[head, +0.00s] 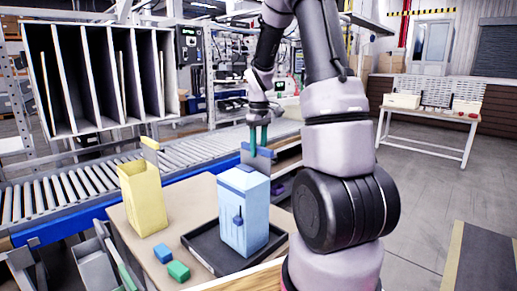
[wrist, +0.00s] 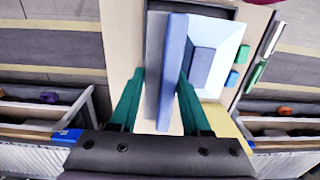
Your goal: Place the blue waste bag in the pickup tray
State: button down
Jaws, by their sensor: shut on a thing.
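The light blue waste bag (head: 243,212) is upright over the black pickup tray (head: 205,254), with its base inside the rim in the head view. I cannot tell whether it presses on the tray floor. My gripper (head: 258,142) has green fingers and is shut on the flat blue tab at the bag's top rear edge. In the wrist view the tab (wrist: 171,75) runs between my gripper's fingertips (wrist: 160,85), and the bag (wrist: 220,75) lies right of it. The tray (wrist: 192,6) shows partly at the top of the wrist view.
A yellow bag (head: 143,200) stands left of the tray on the tan table. A blue block (head: 162,252) and a green block (head: 178,270) lie near the table's front. A roller conveyor (head: 60,193) runs behind. A white table (head: 428,117) stands far right.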

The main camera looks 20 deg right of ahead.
jog(key=shift+c, duration=1.8)
grip_release()
jog(key=shift+f, duration=0.15)
notch_tip(320, 180, up, 11)
jog(key=s+a+r+m+t+y, duration=0.1)
jog(key=s+a+r+m+t, duration=0.2)
jog(key=s, duration=0.8)
jog(key=s+a+r+m+t, duration=0.4)
jog(key=s+a+r+m, duration=0.1)
jog(key=s, duration=0.6)
jog(key=shift+a+r+m+y, duration=0.35)
jog(key=shift+a+r, duration=0.4)
jog(key=shift+a, duration=0.4)
